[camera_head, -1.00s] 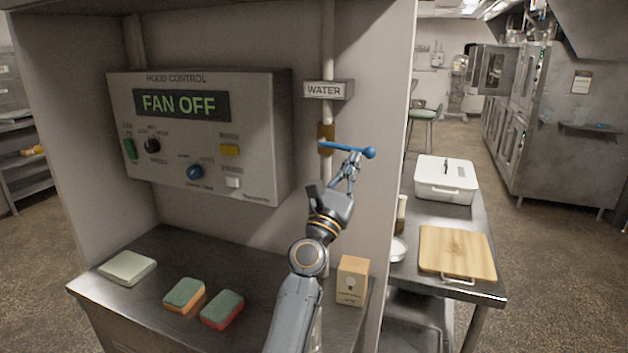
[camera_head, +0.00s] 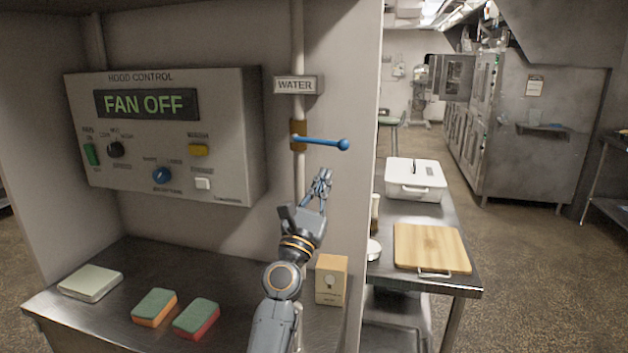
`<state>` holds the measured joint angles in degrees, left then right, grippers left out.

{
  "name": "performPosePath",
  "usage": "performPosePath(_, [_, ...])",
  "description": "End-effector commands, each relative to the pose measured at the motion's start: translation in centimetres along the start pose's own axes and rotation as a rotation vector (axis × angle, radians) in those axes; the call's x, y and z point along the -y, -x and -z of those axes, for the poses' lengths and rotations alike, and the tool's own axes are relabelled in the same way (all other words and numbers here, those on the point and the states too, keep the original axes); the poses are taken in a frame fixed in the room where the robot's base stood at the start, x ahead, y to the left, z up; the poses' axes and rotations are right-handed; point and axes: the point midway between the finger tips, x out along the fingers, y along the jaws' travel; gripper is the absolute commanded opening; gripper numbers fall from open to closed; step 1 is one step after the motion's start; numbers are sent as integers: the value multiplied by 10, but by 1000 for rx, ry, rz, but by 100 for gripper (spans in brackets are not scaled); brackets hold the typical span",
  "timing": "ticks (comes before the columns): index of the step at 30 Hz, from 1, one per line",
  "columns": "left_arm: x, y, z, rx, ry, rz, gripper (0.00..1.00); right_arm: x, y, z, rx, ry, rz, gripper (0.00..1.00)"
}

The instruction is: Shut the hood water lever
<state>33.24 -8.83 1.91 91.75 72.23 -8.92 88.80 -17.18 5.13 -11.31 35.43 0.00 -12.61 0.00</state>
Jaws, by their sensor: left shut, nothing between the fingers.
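The blue water lever (camera_head: 322,142) sticks out to the right from a brass valve (camera_head: 298,135) on the white vertical pipe, below the WATER sign (camera_head: 296,85). The lever lies nearly level, across the pipe, with a round ball at its right end. My left gripper (camera_head: 324,175) is shut and empty, just below the lever and apart from it, fingers pointing up. My right gripper is not in view.
The hood control panel (camera_head: 165,135) reads FAN OFF, left of the pipe. Sponges (camera_head: 154,307), a pale block (camera_head: 91,283) and a small box (camera_head: 331,280) sit on the counter. A side table with a cutting board (camera_head: 431,248) and white container (camera_head: 415,180) stands to the right.

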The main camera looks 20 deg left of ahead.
Motion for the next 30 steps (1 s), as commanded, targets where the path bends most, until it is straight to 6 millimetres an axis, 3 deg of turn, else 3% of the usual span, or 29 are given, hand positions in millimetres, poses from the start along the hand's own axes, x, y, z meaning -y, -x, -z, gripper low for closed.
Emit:
performPosePath(6, [4, 54, -1, -4, 0, -1, 0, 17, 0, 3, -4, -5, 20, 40])
performPosePath(12, [6, 82, -2, -3, 0, -1, 0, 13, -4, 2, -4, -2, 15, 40])
performPosePath(30, [6, 90, -3, -2, 0, -1, 0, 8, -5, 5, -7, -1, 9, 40])
